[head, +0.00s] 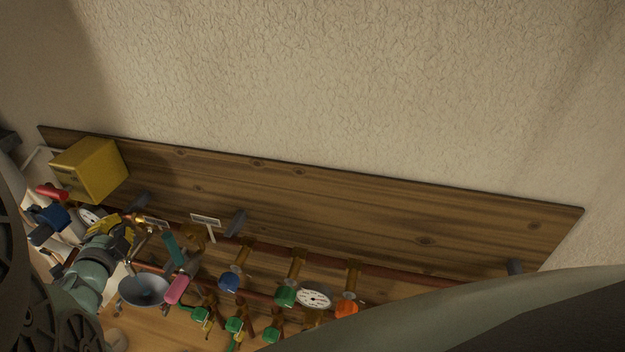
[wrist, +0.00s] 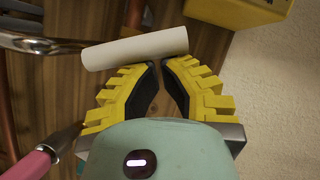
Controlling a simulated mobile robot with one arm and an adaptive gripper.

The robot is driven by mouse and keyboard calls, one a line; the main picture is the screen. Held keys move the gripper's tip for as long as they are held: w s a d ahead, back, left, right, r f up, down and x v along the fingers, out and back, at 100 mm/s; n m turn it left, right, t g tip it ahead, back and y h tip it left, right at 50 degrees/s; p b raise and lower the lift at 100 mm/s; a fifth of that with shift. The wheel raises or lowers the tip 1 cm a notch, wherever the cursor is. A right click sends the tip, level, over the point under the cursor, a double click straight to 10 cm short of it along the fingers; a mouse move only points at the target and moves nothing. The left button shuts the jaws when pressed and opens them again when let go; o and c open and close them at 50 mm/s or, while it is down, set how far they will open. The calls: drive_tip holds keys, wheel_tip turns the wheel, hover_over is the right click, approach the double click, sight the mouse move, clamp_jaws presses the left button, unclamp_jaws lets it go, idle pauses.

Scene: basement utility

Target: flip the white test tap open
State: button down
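The white tap handle (wrist: 136,48), a plain white cylinder, lies across the front of my fingertips in the wrist view, slightly tilted. My gripper (wrist: 161,64) has yellow ribbed fingers with black pads. The tips come nearly together at the handle's near edge, with nothing visible between them. Whether they touch the handle I cannot tell. In the head view my gripper (head: 128,232) is at the left of the pipework, low on the wooden board. I cannot make out the white handle there.
A yellow box (head: 90,170) is fixed on the wooden board (head: 400,230), above and left of my gripper. A pink handle (head: 177,289), a grey funnel (head: 144,289), a red handle (head: 52,192) and several blue, green and orange valves crowd nearby. The wall above is clear.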

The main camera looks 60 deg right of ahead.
drive_tip(key=shift+w+a, duration=0.15)
drive_tip(key=shift+w, duration=0.25)
drive_tip(key=shift+w+a+n+g+p, duration=0.1)
drive_tip(key=shift+w+n+g+p, duration=0.25)
drive_tip(key=shift+n+p, duration=0.2)
drive_tip(key=shift+w+a+f+n+g+p, duration=0.15)
drive_tip(key=shift+w+n+g+p, duration=0.2)
drive_tip(key=shift+n, duration=0.2)
drive_tip(key=shift+w+f+n+g, duration=0.15)
drive_tip(key=shift+n+g, duration=0.25)
drive_tip(key=shift+n, duration=0.1)
drive_tip(key=shift+w+a+n+g, duration=0.15)
drive_tip(key=shift+w+n+g, duration=0.3)
drive_tip(key=shift+n, duration=0.35)
